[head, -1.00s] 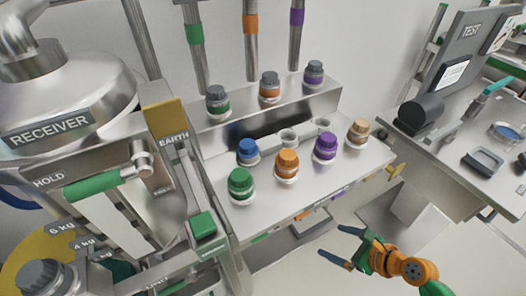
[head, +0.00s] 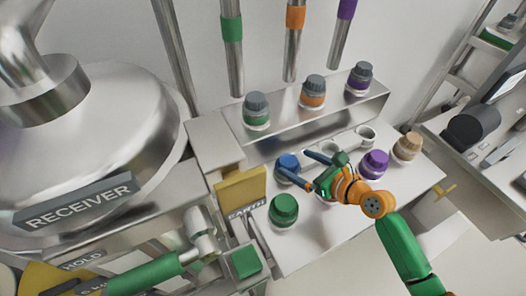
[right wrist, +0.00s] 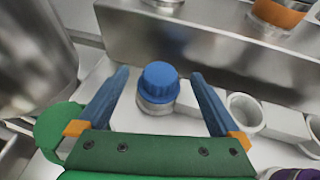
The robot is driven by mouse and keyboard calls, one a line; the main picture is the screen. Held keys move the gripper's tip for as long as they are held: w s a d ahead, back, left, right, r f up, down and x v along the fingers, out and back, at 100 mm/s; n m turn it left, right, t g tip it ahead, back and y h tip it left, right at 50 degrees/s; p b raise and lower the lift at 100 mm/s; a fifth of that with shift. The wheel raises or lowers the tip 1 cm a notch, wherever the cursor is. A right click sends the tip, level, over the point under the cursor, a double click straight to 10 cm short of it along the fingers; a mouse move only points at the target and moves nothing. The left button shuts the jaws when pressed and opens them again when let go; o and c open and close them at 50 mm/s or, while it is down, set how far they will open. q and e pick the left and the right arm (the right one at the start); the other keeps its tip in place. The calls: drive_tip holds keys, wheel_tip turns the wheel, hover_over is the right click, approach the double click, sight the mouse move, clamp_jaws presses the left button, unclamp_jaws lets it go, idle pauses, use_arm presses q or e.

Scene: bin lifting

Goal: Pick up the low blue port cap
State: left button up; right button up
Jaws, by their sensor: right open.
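The low blue port cap (head: 288,163) is a ribbed round cap on a metal port on the lower shelf, behind the green cap. In the right wrist view the blue cap (right wrist: 160,82) stands upright, between and a little beyond my open fingers. My right gripper (head: 306,168) is open and empty, with its blue fingers close to the cap in the head view. It also shows in the right wrist view (right wrist: 157,100). I see no contact between fingers and cap. My left gripper is not in view.
Nearby on the shelf (head: 310,240) are a green cap (head: 284,209), a purple cap (head: 374,163) and a beige cap (head: 407,147). The orange low cap is mostly hidden by my gripper. A raised ledge with grey-topped caps (head: 313,90) stands behind. The receiver vessel (head: 90,130) is at left.

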sight(289, 160)
drive_tip(key=shift+w+a+f, duration=0.1)
drive_tip(key=shift+a+f, duration=0.05)
drive_tip(key=shift+a, duration=0.35)
drive_tip(key=shift+w+a+f, duration=0.1)
drive_tip(key=shift+w+f, duration=0.05)
drive_tip(key=shift+f, duration=0.05)
drive_tip(key=w+f, duration=0.1)
drive_tip(key=w+f+b, duration=0.1)
drive_tip(key=w, duration=0.1)
drive_tip(key=shift+w+a+f, duration=0.1)
drive_tip(key=shift+a, duration=0.25)
drive_tip(key=shift+w+a+f, duration=0.1)
drive_tip(key=shift+w+a, duration=0.2)
drive_tip(key=shift+a, duration=0.1)
drive_tip(key=shift+s, duration=0.1)
drive_tip(key=shift+c, duration=0.4)
drive_tip(key=shift+s+d, duration=0.1)
drive_tip(key=shift+s, duration=0.1)
drive_tip(key=c, duration=0.7)
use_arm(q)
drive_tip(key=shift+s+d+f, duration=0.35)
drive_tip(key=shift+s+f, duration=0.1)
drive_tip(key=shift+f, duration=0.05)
use_arm(e)
clamp_jaws()
